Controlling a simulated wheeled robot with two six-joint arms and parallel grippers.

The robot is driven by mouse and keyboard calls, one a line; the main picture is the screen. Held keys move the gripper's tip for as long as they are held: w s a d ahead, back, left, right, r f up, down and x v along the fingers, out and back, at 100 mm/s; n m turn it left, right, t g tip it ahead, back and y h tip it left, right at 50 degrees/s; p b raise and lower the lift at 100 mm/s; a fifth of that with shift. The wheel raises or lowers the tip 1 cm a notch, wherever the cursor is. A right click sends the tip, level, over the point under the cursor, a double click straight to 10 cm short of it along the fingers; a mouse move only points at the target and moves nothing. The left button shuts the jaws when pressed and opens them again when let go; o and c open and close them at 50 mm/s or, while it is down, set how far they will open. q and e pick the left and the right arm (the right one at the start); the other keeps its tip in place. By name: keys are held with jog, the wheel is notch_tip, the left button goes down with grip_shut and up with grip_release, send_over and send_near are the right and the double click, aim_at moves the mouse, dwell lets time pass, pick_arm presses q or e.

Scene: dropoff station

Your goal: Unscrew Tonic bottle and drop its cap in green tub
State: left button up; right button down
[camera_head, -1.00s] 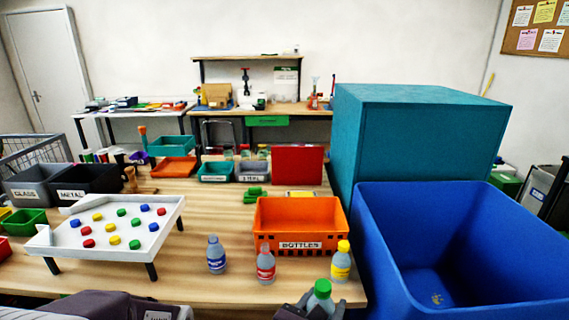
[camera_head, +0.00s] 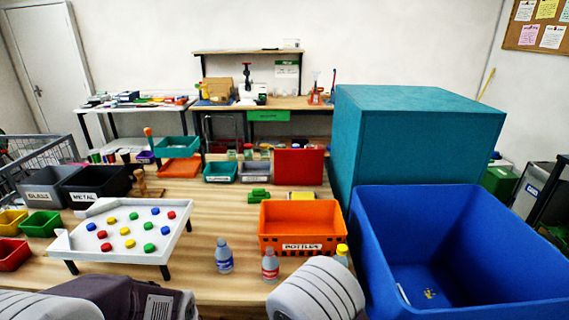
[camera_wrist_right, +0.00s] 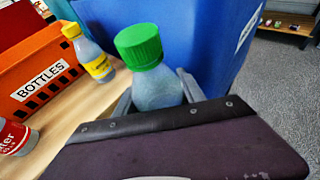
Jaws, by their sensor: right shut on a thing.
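A grey bottle with a green cap (camera_wrist_right: 140,48) stands in my right gripper (camera_wrist_right: 156,90) in the right wrist view. The fingers are shut on the bottle's body, below the cap. The cap sits on the bottle. Its label is hidden, so I cannot read whether it says Tonic. In the head view my right arm hides this bottle and gripper.
A bottle with a blue label (camera_head: 224,257), one with a red label (camera_head: 270,266) and a yellow-capped bottle (camera_head: 342,251) stand before the orange BOTTLES crate (camera_head: 330,239). A white tray (camera_head: 85,257) of coloured caps stands at left. A large blue bin (camera_head: 465,275) is at right.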

pick_arm(q)
jog(key=shift+r, duration=0.35)
pick_arm(e)
jog(key=shift+m+g+h, duration=0.6)
jog(key=shift+m+h, duration=0.1)
jog(key=shift+m, duration=0.1)
notch_tip(320, 180, down, 4)
jog(key=shift+d+f, duration=0.1)
